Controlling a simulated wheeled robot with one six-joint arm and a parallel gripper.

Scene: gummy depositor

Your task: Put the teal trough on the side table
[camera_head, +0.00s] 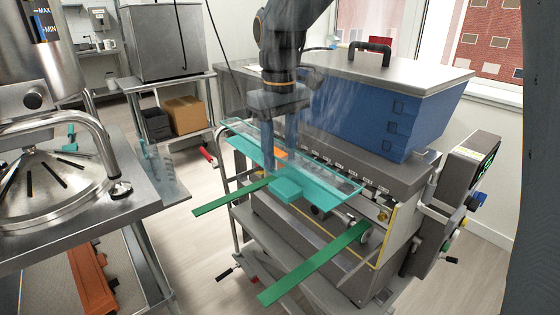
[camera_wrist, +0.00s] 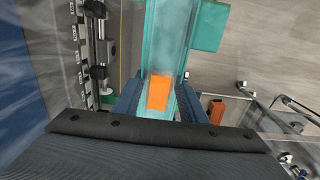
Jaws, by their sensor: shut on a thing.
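The teal trough (camera_head: 244,148) is long and partly see-through, with a solid teal block (camera_head: 288,190) on its near side. In the head view it lies across the front of the depositor, above the green rails. My gripper (camera_head: 279,160) reaches down from above and is shut on the trough near its middle. In the wrist view the trough (camera_wrist: 165,45) runs up between the fingers of my gripper (camera_wrist: 158,88). An orange patch (camera_wrist: 158,93) shows between the fingers. I cannot tell whether the trough still touches the depositor, or which table is the side table.
The depositor (camera_head: 330,165) has a blue hopper (camera_head: 365,112) close behind my arm. Two green rails (camera_head: 315,265) stick out in front. A back table (camera_head: 165,80) carries a steel box. Floor between is open.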

